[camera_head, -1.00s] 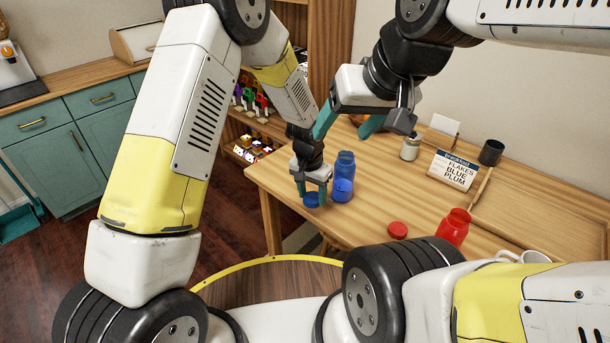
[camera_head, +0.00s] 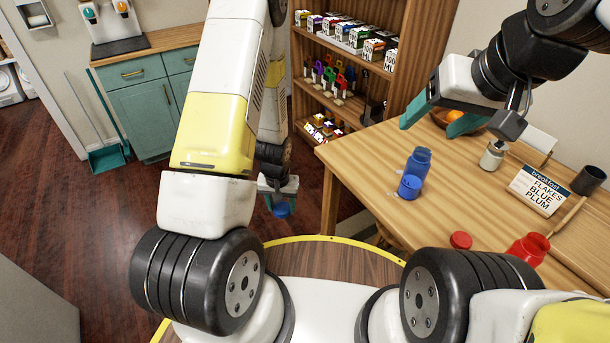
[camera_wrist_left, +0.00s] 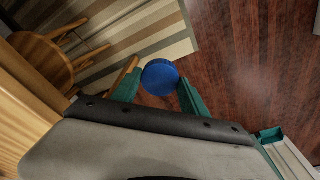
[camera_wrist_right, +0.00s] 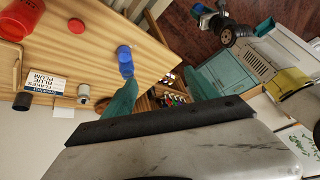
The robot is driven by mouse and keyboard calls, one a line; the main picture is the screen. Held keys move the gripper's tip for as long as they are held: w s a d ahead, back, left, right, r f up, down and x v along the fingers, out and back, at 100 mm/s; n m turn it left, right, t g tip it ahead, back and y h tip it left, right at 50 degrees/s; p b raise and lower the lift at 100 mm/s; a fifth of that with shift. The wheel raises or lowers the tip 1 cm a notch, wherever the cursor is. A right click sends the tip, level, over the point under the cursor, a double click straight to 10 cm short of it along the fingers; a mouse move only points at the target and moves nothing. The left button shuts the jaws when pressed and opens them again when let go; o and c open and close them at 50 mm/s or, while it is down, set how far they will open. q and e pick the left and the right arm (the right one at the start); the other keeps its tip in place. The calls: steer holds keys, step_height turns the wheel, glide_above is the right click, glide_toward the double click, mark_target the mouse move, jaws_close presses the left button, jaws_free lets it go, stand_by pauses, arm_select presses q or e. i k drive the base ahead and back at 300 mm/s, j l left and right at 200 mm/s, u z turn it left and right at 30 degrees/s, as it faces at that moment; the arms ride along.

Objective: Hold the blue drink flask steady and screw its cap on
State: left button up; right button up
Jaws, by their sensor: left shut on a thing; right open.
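The blue drink flask (camera_head: 419,163) is on the wooden table near its left end. A rounder, lighter blue part (camera_head: 410,187) shows at its near side; I cannot tell whether it is the flask's mouth or a separate piece. The flask also shows in the right wrist view (camera_wrist_right: 126,66). My left gripper (camera_head: 281,196) is shut on the round blue cap (camera_head: 282,210), held over the floor left of the table; the cap shows between the fingers in the left wrist view (camera_wrist_left: 160,77). My right gripper (camera_head: 438,118) is open and empty, above the table beyond the flask.
A red flask (camera_head: 529,250) and a red cap (camera_head: 461,240) are at the table's near side. A jar (camera_head: 493,155), a breakfast card (camera_head: 538,191) and a dark cup (camera_head: 589,180) stand further right. A shelf (camera_head: 395,85) with goods stands behind the table. Floor left of the table is open.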

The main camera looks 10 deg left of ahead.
mark_target(417, 166)
steer(key=i+j, duration=0.25)
steer(key=j, duration=0.15)
steer(key=i+j, duration=0.2)
steer(key=j, duration=0.25)
steer(key=i+j, duration=0.25)
steer(key=j, duration=0.15)
steer(key=i+j, duration=0.2)
steer(key=j, duration=0.25)
steer(key=i+j, duration=0.25)
steer(key=j, duration=0.15)
steer(key=i+j, duration=0.2)
steer(key=j, duration=0.25)
steer(key=j+z, duration=0.1)
steer(key=z, duration=2.8)
